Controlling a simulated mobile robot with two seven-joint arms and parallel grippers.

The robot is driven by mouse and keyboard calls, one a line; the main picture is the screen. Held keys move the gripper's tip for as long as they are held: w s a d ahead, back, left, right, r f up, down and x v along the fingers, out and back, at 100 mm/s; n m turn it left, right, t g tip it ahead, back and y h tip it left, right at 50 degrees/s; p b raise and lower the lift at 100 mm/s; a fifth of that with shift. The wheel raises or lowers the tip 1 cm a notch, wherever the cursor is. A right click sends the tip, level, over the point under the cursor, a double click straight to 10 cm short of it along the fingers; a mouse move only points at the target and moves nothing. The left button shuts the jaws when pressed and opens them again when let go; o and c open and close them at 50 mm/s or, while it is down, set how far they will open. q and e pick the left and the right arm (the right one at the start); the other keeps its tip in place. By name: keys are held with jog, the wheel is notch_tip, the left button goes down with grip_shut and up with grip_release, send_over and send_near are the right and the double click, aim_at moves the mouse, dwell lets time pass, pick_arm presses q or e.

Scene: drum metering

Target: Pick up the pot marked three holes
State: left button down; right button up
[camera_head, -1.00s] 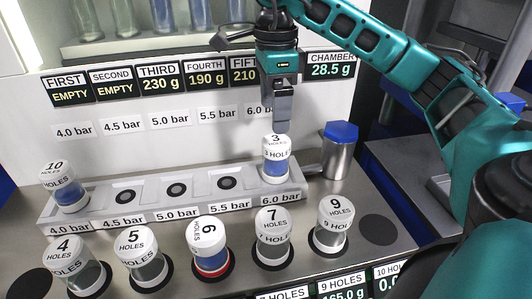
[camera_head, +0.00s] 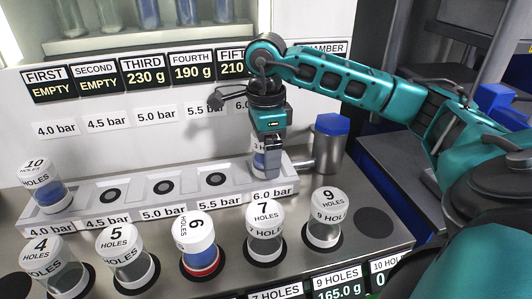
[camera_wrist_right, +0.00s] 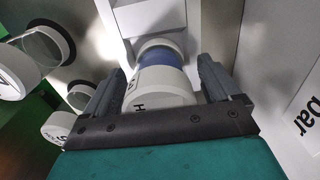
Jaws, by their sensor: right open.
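The pot marked three holes (camera_head: 258,164), with a white lid and blue contents, stands in the 6.0 bar seat of the grey rack (camera_head: 85,222). My right gripper (camera_head: 271,160) is in front of it and hides much of its body and lid. In the right wrist view the pot (camera_wrist_right: 160,84) lies between the two open fingers, with a gap visible on the right side. My left gripper is not in view.
The pot marked ten (camera_head: 42,184) stands in the rack's 4.0 bar seat; the three seats between are empty. Pots four (camera_head: 48,262), five (camera_head: 127,262), six (camera_head: 198,250), seven (camera_head: 264,235) and nine (camera_head: 325,222) stand in front. A blue-capped metal cylinder (camera_head: 328,150) is close right.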

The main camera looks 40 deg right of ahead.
jog(key=c, duration=1.3)
jog(key=shift+r, duration=0.1)
jog(key=shift+c, duration=0.2)
notch_tip(320, 180, up, 8)
jog(key=shift+r+p, duration=0.1)
jog(key=shift+p, duration=0.6)
jog(key=shift+s+r+p, duration=0.1)
jog(key=shift+r+p, duration=2.65)
jog(key=shift+r, duration=3.05)
